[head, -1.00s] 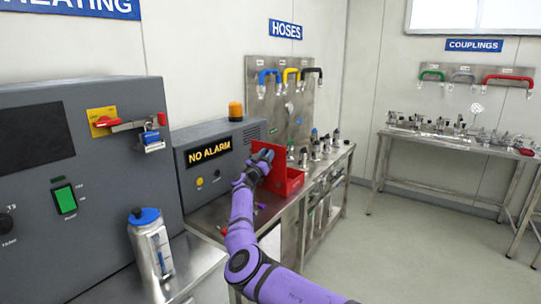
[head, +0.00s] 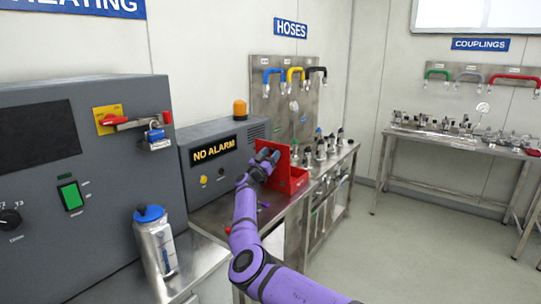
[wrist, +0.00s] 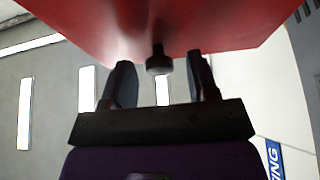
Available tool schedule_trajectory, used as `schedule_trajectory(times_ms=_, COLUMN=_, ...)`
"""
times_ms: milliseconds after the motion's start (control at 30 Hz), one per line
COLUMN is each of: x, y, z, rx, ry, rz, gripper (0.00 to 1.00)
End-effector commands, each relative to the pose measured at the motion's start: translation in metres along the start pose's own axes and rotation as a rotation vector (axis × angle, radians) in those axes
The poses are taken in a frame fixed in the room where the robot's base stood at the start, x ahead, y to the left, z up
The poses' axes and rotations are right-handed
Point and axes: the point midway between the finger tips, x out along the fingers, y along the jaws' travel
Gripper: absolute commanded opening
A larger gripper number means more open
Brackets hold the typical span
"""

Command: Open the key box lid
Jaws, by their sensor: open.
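The red key box (head: 295,180) stands on the steel bench beside the alarm unit. Its red lid (head: 283,153) is raised and stands steeply up from the box. My gripper (head: 270,156) is at the left face of the lid, with its fingers pointing towards it. In the wrist view the lid (wrist: 230,22) fills the top, and a dark round knob (wrist: 158,63) on it sits between my open fingers (wrist: 160,78). I see a gap on both sides of the knob. The inside of the box is mostly hidden.
The grey alarm unit (head: 215,160) reading NO ALARM stands just left of my gripper. A blue-capped bottle (head: 155,240) stands in front at left. Several couplings (head: 325,145) stand behind the box. The floor at right is clear.

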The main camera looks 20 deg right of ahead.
Motion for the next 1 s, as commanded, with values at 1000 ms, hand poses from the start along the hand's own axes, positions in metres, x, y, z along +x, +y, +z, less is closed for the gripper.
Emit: schedule_trajectory(times_ms=1000, x=-0.105, y=0.0, z=0.001, rx=0.0, ry=0.0, rz=-0.002, gripper=0.54)
